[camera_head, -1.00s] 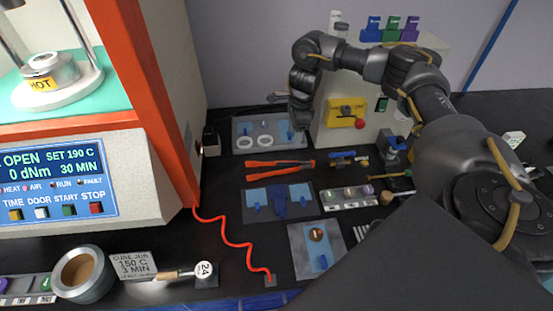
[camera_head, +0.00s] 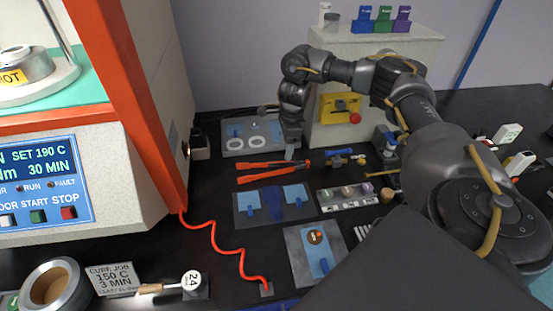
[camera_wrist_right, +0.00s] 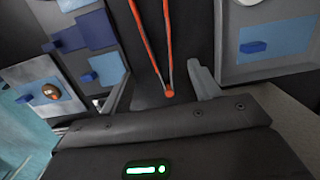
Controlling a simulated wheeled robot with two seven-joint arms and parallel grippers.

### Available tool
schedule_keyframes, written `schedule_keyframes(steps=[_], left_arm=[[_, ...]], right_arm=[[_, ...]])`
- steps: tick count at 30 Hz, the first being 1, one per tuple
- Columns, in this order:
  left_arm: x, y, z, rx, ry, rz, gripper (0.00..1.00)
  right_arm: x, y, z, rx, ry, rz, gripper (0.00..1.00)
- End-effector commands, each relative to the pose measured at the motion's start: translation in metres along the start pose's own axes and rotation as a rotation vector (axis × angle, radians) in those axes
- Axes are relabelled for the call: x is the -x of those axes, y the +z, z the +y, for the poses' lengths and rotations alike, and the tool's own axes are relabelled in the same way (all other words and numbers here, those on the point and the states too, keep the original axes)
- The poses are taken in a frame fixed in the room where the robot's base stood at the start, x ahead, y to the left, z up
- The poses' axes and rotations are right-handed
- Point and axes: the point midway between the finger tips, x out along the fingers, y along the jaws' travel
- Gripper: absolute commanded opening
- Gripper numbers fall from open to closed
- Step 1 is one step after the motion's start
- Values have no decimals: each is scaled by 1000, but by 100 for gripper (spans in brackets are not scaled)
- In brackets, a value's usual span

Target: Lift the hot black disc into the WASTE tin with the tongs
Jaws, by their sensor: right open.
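The orange-red tongs (camera_head: 265,165) lie on the black bench with their joined end to the right. My right gripper (camera_head: 290,152) points down just above that joined end. In the right wrist view the open gripper (camera_wrist_right: 160,75) has a finger on either side of the tongs' orange joined end (camera_wrist_right: 170,92) and appears not to grip it. A silver die (camera_head: 22,80) with a yellow HOT label stands in the orange-framed press at the left. I cannot make out a black disc on it. I see no readable WASTE label. My left gripper is out of view.
A grey tray with white rings (camera_head: 252,148) lies behind the tongs, a blue-padded mat (camera_head: 270,203) in front. An open round metal pot (camera_head: 50,285) stands at the front left. A yellow-fronted box (camera_head: 370,60) stands at the back.

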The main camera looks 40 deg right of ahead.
Motion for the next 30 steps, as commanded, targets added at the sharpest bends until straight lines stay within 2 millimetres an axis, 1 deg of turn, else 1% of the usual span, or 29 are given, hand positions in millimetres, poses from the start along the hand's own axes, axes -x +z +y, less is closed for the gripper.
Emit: schedule_keyframes(steps=[5, 8, 14, 18, 20, 24, 27, 30], left_arm=[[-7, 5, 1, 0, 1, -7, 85], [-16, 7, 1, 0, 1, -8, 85], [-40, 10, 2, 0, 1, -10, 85], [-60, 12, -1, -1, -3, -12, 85], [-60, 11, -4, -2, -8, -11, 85], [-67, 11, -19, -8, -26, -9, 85], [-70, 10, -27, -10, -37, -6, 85], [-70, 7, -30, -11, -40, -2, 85]], right_arm=[[-8, 0, 0, 1, 0, 0, 62], [-16, 0, 0, 1, 0, 0, 62], [-40, 0, 0, 0, 0, 1, 62], [-59, 0, 0, 0, 0, 1, 62], [-64, 0, 0, 0, 2, 1, 62], [-81, 0, 0, 2, 2, 1, 62], [-88, 1, 0, 2, 1, 0, 62], [-90, 1, 0, 2, 0, 0, 62]])
